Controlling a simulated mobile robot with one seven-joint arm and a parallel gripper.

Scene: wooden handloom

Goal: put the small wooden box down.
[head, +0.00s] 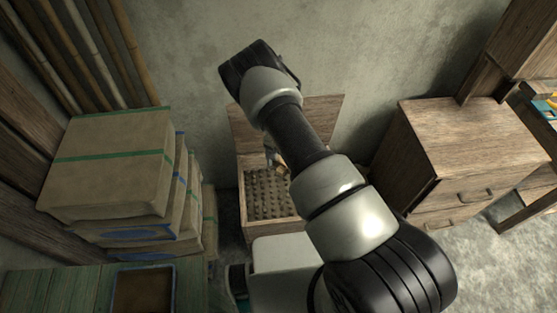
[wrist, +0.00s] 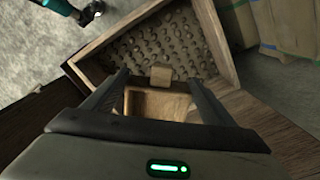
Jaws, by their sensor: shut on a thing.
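My gripper (wrist: 157,80) shows in the wrist view, with its two dark fingers on either side of a small wooden box (wrist: 158,104). It is shut on this box. The box is pale brown, and a small block-like piece shows at its far edge. Beyond the fingertips is a larger wooden chest (wrist: 221,42) with rows of round knobs inside. In the head view the chest (head: 241,172) stands open against the wall, and my arm crosses in front of it. My gripper and the held box are mostly hidden there. I cannot tell the box's height above the chest.
Stacked tan packages (head: 112,155) stand left of the chest. A wooden cabinet (head: 470,145) with drawers stands to the right. A green plank table (head: 50,290) with a blue-rimmed tray (head: 172,270) is at the front left. Bare floor shows at the lower right.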

